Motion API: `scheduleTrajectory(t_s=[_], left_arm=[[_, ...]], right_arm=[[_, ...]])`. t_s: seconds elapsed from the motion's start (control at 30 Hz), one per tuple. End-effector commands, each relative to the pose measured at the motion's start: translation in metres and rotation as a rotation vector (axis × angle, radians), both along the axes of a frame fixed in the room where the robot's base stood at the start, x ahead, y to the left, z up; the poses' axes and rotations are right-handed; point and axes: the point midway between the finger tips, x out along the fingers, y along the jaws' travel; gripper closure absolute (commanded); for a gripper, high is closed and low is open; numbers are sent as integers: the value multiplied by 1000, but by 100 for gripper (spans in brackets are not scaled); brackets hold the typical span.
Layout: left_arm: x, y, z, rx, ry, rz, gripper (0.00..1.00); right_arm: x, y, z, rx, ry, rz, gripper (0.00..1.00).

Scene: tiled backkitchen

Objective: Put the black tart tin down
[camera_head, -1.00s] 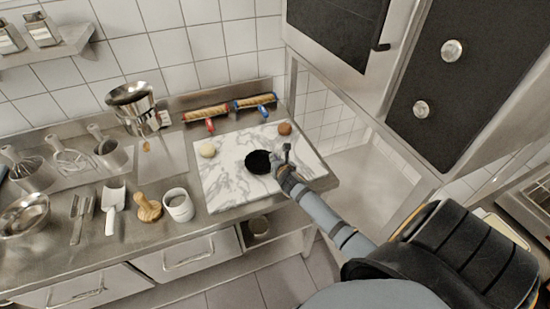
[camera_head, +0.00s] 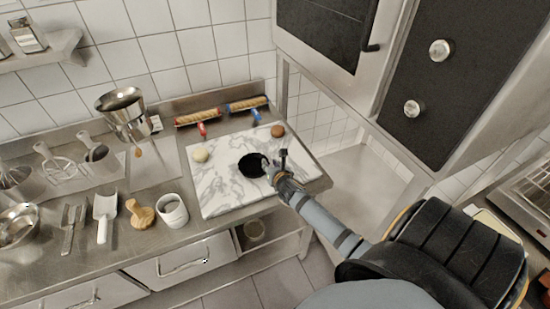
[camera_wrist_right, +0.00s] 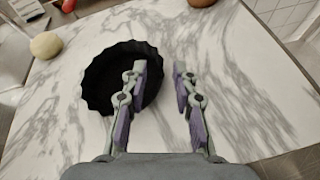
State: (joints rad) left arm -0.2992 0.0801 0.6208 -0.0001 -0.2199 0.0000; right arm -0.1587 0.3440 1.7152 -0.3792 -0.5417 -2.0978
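The black tart tin (camera_head: 250,166), round with a fluted rim, rests on the white marble slab (camera_head: 222,196). In the right wrist view the tin (camera_wrist_right: 98,82) lies left of centre and looks flat on the marble. My right gripper (camera_head: 269,162) is at the tin's right edge in the head view. In the wrist view its two fingers (camera_wrist_right: 160,72) are apart, with the tin's right rim between them. The left finger overlaps the tin and hides part of it; the right finger is outside over marble. Neither finger clearly presses the rim. My left gripper is not in view.
A pale dough ball (camera_head: 201,155) and a brown ball (camera_head: 278,131) sit on the slab. Rolling pins (camera_head: 198,117) lie behind it. A white cup (camera_head: 172,211) and a wooden tool (camera_head: 141,214) stand to the left. The slab's front is clear.

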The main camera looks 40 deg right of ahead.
Motion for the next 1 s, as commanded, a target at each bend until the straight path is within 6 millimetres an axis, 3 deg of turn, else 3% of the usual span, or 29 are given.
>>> scheduleTrajectory(t_s=[0.2, 0.4, 1.0], left_arm=[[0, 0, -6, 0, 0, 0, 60], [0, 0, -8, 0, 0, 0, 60], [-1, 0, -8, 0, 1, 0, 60]], right_arm=[[-47, 16, 20, -2, 1, 2, 72], [-71, 24, 32, -2, 1, 1, 72], [-75, 26, 35, 1, 0, -1, 72]])
